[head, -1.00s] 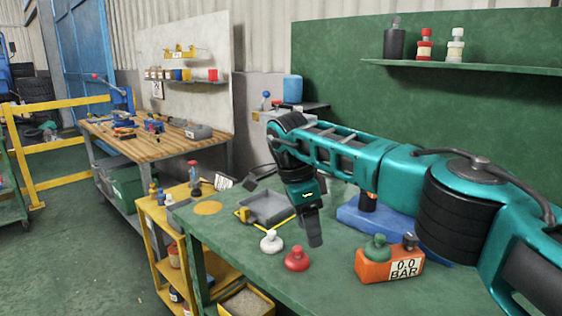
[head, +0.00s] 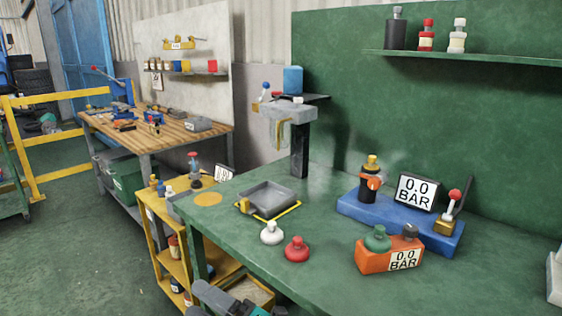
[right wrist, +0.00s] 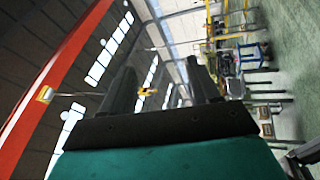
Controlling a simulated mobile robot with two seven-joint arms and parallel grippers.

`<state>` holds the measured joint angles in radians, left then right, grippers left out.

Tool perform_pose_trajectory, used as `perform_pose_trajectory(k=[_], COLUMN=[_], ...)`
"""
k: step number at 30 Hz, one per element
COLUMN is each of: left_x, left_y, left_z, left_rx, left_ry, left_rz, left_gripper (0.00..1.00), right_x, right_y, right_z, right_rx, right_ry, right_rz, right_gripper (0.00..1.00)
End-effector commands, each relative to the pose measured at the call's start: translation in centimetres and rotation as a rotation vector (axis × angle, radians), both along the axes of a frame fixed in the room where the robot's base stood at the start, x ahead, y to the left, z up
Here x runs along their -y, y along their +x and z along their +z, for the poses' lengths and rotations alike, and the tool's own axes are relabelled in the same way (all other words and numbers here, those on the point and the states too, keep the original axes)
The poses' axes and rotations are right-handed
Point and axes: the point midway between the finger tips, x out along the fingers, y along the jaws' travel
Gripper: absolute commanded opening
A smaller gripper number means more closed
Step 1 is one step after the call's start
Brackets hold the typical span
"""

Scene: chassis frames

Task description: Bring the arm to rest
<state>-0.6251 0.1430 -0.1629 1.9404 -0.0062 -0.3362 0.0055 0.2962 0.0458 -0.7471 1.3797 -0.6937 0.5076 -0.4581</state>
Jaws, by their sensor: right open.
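My right gripper (head: 203,301) shows at the bottom edge of the head view, low in front of the green table (head: 330,222), with only a dark part and a bit of teal in the picture. In the right wrist view its two dark fingers (right wrist: 162,75) stand apart with nothing between them. The rest of my right arm is out of the head view. My left gripper is not in view.
On the table are a white knob (head: 271,235), a red knob (head: 296,250), a grey tray (head: 266,199), an orange gauge block (head: 375,259) and a blue base (head: 400,223). A yellow cart (head: 160,238) stands left of the table.

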Motion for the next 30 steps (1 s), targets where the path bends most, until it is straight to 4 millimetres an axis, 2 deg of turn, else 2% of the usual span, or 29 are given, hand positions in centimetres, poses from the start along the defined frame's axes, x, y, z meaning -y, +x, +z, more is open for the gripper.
perform_pose_trajectory(k=[1, 4, 8, 12, 16, 18, 21, 24, 30], left_x=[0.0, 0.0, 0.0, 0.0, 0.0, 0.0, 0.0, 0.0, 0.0], left_y=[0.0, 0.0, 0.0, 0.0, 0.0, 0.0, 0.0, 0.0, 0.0], left_z=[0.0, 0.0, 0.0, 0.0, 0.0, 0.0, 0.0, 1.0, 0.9], left_rx=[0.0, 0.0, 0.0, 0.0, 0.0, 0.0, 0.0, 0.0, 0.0], left_ry=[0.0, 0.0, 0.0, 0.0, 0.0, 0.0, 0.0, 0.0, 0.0], left_rz=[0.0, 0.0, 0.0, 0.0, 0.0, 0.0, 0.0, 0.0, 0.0], left_gripper=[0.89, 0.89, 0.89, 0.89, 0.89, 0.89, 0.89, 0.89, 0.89], right_x=[2.3, 7.2, 14.2, 21.5, 26.9, 28.9, 30.8, 30.7, 30.6], right_y=[0.3, 0.7, -0.6, -4.6, -9.4, -11.8, -14.1, -13.9, -13.9], right_z=[-1.5, -4.5, -9.5, -15.1, -18.8, -20.1, -21.0, -20.0, -20.2], right_rx=[-0.146, -0.42, -0.764, -1.109, -1.362, -1.461, -1.554, -1.554, -1.552], right_ry=[0.065, 0.189, 0.342, 0.499, 0.619, 0.667, 0.715, 0.718, 0.714], right_rz=[-0.083, -0.24, -0.441, -0.648, -0.812, -0.876, -0.94, -0.939, -0.937], right_gripper=[0.61, 0.61, 0.61, 0.61, 0.61, 0.61, 0.61, 0.61, 0.61])
